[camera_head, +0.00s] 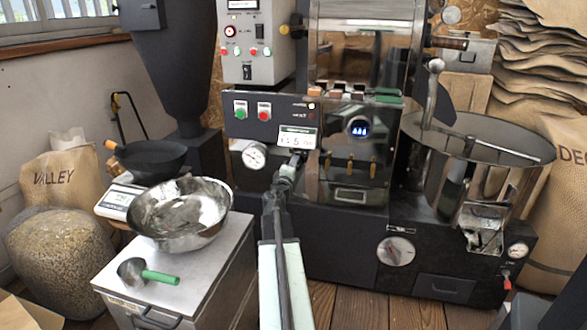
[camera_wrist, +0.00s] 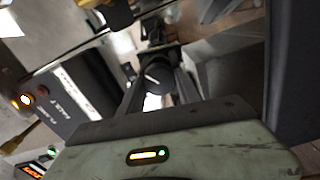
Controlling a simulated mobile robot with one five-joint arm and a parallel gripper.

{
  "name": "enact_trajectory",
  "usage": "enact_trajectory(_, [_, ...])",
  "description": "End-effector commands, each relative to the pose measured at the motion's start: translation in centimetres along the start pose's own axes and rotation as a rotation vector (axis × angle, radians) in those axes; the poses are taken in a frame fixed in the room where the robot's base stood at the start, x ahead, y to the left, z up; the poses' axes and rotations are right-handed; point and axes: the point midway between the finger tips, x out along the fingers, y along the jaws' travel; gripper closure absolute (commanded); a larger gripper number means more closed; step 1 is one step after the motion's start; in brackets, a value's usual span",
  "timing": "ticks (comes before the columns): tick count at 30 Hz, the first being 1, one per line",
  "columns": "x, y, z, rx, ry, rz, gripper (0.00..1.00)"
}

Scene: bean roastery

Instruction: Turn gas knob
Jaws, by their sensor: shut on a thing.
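The gas knob (camera_wrist: 153,76) shows in the wrist view as a small dark round knob with a white pointer line, tilted in the picture. My gripper (camera_wrist: 158,63) has its two dark fingers on either side of it and is shut on it. In the head view my gripper (camera_head: 291,162) is at the black front of the roaster (camera_head: 340,225), just below the small lit display (camera_head: 297,138). The knob is hidden there behind my gripper.
A round pressure gauge (camera_head: 254,155) sits left of my gripper. A steel bowl (camera_head: 180,212) and a green-handled scoop (camera_head: 147,272) are on the metal cabinet (camera_head: 215,268) at left. A round cooling tray (camera_head: 478,138) stands at right.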

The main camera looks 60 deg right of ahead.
Motion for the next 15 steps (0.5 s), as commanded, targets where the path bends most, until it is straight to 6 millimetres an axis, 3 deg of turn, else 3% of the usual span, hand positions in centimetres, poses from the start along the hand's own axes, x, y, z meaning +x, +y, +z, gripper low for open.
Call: enact_trajectory(15, [0.13,0.06,0.38,-0.064,-0.009,0.001,1.00])
